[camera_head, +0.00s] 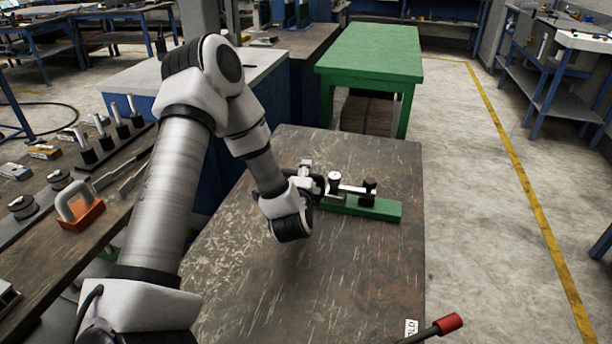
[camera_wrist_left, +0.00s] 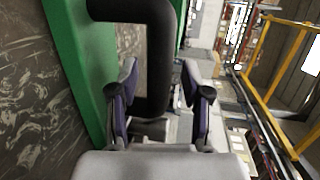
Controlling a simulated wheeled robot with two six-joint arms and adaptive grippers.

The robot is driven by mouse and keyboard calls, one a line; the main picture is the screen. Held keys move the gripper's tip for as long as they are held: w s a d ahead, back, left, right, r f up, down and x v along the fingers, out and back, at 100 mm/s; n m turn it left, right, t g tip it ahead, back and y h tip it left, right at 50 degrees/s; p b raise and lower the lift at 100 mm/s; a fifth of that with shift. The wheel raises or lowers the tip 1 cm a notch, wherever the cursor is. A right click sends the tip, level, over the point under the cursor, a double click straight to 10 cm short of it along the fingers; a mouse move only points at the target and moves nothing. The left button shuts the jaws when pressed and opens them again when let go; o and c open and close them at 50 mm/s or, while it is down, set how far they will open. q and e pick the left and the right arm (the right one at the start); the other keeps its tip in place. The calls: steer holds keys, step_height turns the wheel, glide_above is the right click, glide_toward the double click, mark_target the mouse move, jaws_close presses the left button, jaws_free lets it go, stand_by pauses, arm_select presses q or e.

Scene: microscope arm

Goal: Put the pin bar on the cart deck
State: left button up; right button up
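The pin bar (camera_head: 385,210) is a green bar with black-knobbed pins, seen on the dark scratched cart deck (camera_head: 370,280) in the head view. My left gripper (camera_head: 318,183) is at its left end. In the left wrist view, the bar's green side (camera_wrist_left: 75,60) runs along the left, with a black loop handle (camera_wrist_left: 160,50) standing out from it. My left gripper (camera_wrist_left: 160,85) has its fingers apart on either side of the handle, with visible gaps. My left wrist hides part of the bar in the head view. My right gripper is not in view.
A workbench (camera_head: 120,215) at left carries several pins, discs and an orange block with a grey handle (camera_head: 80,210). A green table (camera_head: 370,52) stands behind the deck. A red-tipped black lever (camera_head: 448,323) is at the front. The deck's front is clear.

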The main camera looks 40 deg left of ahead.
arm_select(q)
steer(key=shift+r, duration=0.2)
steer(key=v, duration=0.8)
steer(key=shift+d+f, duration=0.1)
steer(key=p+v, duration=0.4)
steer(key=p, duration=0.2)
